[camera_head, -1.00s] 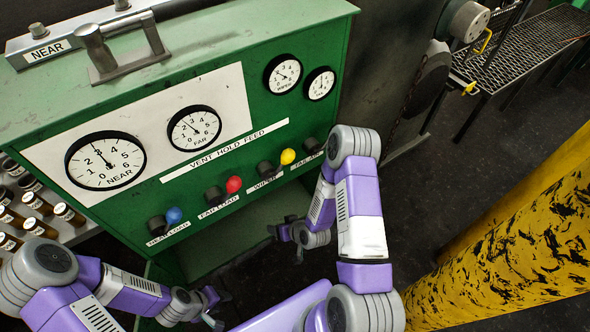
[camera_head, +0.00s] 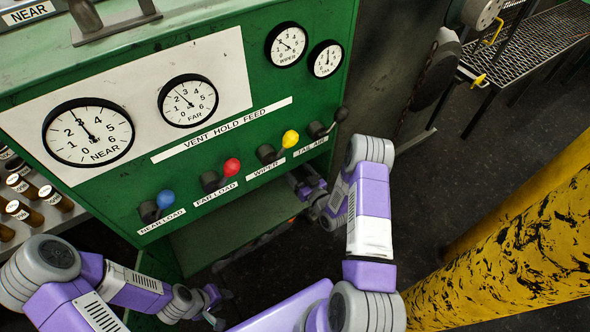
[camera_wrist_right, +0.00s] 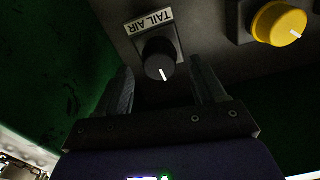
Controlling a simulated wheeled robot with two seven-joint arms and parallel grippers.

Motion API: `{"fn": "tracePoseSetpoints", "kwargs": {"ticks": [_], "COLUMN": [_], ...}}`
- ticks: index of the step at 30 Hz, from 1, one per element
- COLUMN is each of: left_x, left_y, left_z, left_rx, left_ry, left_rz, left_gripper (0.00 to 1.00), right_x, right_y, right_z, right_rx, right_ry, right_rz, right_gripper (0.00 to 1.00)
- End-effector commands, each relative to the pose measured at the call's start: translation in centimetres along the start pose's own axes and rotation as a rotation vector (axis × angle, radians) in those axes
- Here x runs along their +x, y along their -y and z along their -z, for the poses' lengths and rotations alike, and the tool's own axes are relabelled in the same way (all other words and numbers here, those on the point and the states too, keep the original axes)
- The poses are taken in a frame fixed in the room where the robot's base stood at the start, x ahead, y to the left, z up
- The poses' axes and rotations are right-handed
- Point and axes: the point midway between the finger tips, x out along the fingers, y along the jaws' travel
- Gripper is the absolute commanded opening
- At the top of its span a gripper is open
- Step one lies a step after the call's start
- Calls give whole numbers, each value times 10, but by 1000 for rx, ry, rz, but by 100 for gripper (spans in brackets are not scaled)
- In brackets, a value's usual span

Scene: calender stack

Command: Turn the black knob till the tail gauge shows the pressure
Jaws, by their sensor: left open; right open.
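The black knob (camera_wrist_right: 160,58) shows in the right wrist view under an upside-down TAIL AIR label (camera_wrist_right: 153,26), its white pointer toward the gripper. My right gripper (camera_wrist_right: 161,72) is open, with its fingers apart on either side of the knob; contact cannot be told. In the head view the right gripper (camera_head: 303,186) reaches below the panel and the knob is hidden. The tail gauge (camera_head: 326,59) is the small far-right dial; its needle points roughly upward, too small to read exactly. My left gripper (camera_head: 217,308) is open and empty, low and away from the panel.
A yellow knob (camera_wrist_right: 280,22) lies beside the black one. The green cabinet (camera_head: 215,140) carries blue, red, yellow and black ball levers above. Larger near (camera_head: 88,132) and far (camera_head: 188,101) gauges and a wiper gauge (camera_head: 286,45) share its face. A yellow post (camera_head: 510,240) stands right.

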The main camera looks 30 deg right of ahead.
Motion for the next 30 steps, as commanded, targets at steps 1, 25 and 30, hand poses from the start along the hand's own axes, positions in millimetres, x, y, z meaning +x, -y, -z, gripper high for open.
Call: {"fn": "tracePoseSetpoints", "kwargs": {"ticks": [1,25,30], "left_x": [3,4,4], "left_y": [1,2,2], "left_z": [0,0,0], "left_rx": [0,0,0], "left_ry": [0,0,0], "left_rz": [0,0,0], "left_gripper": [43,43,43], "right_x": [6,17,16], "right_y": [0,0,-1], "right_z": [-1,0,-1], "right_rx": [-1,1,66], "right_ry": [-2,2,2], "right_rz": [1,-1,-5], "right_gripper": [69,13,13]}}
